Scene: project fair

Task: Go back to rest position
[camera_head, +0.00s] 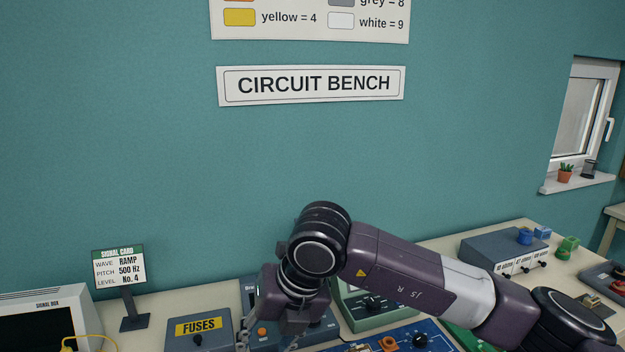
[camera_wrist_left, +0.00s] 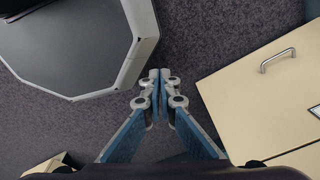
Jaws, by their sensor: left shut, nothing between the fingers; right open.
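My right arm (camera_head: 400,272) comes in from the right across the bench in the head view. It bends at a black joint and points down. My right gripper (camera_head: 290,330) is low in the middle, over the devices at the bench front. Its fingers are small and hard to make out, with nothing seen held in them; it is open. My left gripper (camera_wrist_left: 160,78) shows in the left wrist view, its fingertips together and empty. It hangs over dark carpet (camera_wrist_left: 185,35), apart from the furniture. My left arm is not in the head view.
The bench (camera_head: 425,245) carries a fuses box (camera_head: 200,335), a signal card (camera_head: 119,268), a signal box (camera_head: 45,318), a green device (camera_head: 365,310) and a grey box (camera_head: 500,255). In the left wrist view, a cream drawer cabinet (camera_wrist_left: 250,100) stands right of the left gripper.

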